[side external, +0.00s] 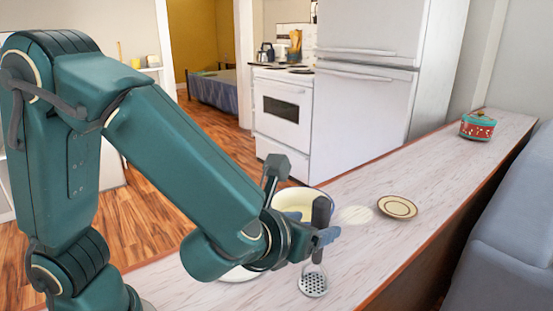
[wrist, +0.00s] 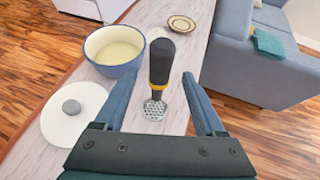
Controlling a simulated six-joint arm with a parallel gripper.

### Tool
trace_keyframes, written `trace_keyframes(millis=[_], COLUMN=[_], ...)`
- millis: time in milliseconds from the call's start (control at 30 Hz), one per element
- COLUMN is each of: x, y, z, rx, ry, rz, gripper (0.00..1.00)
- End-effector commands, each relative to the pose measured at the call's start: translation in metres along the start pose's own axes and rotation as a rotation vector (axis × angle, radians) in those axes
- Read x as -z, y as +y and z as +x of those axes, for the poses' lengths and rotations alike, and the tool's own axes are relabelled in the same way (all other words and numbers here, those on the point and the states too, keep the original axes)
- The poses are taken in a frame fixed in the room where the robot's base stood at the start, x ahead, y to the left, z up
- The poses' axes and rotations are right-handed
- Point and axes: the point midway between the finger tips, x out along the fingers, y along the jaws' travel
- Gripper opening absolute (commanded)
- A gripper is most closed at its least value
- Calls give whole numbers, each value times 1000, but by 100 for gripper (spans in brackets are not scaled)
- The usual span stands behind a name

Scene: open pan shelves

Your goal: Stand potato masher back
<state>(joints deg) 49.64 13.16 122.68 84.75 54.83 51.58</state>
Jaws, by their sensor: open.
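The potato masher (side external: 313,284) stands upright on the light counter, its round perforated head down and its dark handle up. In the wrist view the masher (wrist: 161,65) shows a black handle with a yellow band, between my two fingers. My gripper (wrist: 160,76) is open, with one finger on each side of the masher and a visible gap to both. In the side view my gripper (side external: 325,238) is at the handle, and its fingers hide part of the masher's shaft.
A blue pot with a cream inside (wrist: 114,48) stands left of the masher, and a white lid with a grey knob (wrist: 75,110) lies nearer. A small plate (side external: 397,207) and a red-and-teal pot (side external: 478,126) sit farther along the counter (side external: 420,170). A sofa (wrist: 240,65) borders its right side.

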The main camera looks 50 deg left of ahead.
Motion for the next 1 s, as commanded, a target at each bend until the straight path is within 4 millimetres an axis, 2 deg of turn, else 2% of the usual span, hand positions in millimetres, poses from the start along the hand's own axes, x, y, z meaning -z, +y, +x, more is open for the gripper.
trace_keyframes(millis=[1000], x=[0], y=[-1], z=[-39], rx=[2], ry=[-1], rz=[1], gripper=[72])
